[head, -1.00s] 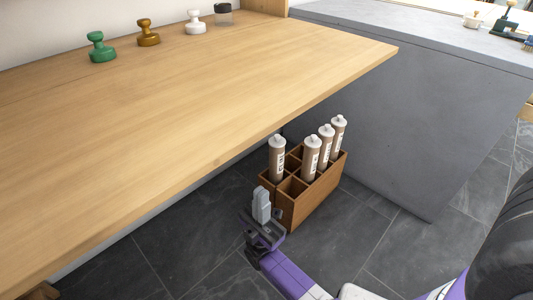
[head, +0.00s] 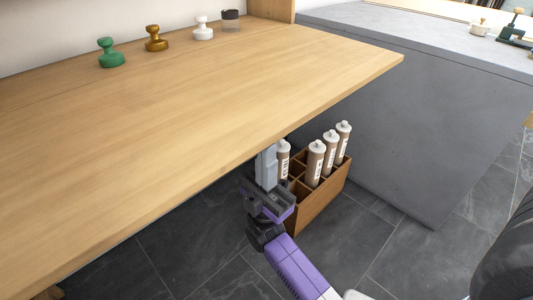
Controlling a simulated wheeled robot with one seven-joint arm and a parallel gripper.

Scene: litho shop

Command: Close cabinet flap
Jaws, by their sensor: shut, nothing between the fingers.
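The cabinet flap (head: 200,110) is a large light-wood panel that lies about level, folded out toward me, and fills the left and middle of the head view. My gripper (head: 267,150) is shut and empty. It points up at the flap's front edge from below, right of the edge's middle. The fingertips look to be at or just under the edge, and I cannot tell if they touch it. The flap's underside is hidden.
Green (head: 111,54), brown (head: 156,40) and white (head: 203,29) stamps and a dark-lidded jar (head: 231,21) stand at the flap's back. A wooden crate (head: 318,203) with several tubes stands on the floor behind my gripper. A grey counter (head: 420,120) is at right.

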